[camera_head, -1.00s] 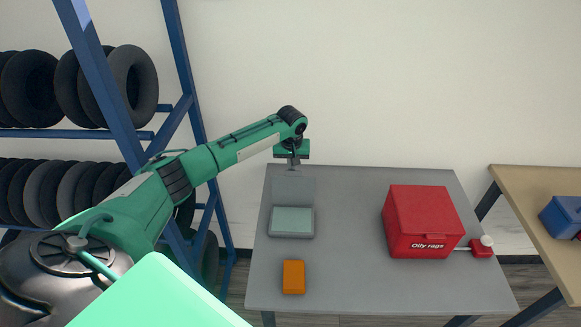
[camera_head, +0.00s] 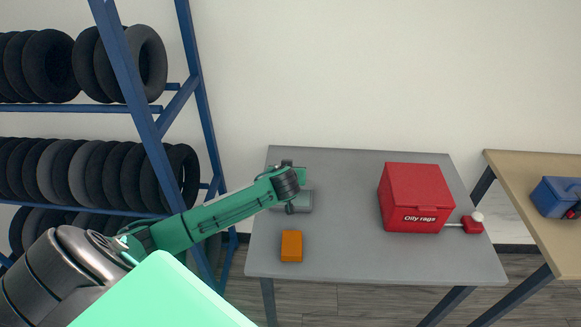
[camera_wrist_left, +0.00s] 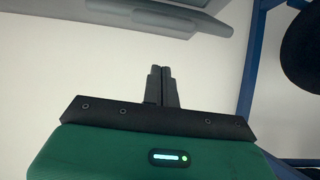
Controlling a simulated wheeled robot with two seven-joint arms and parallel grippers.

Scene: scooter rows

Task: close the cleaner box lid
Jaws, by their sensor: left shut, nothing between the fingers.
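My right gripper is not in view.
A red "Oily rags" bin (camera_head: 415,190) stands at the table's right, beside a small red item (camera_head: 473,226). A blue rack with tyres (camera_head: 150,120) stands left. The table's middle (camera_head: 345,215) is clear.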

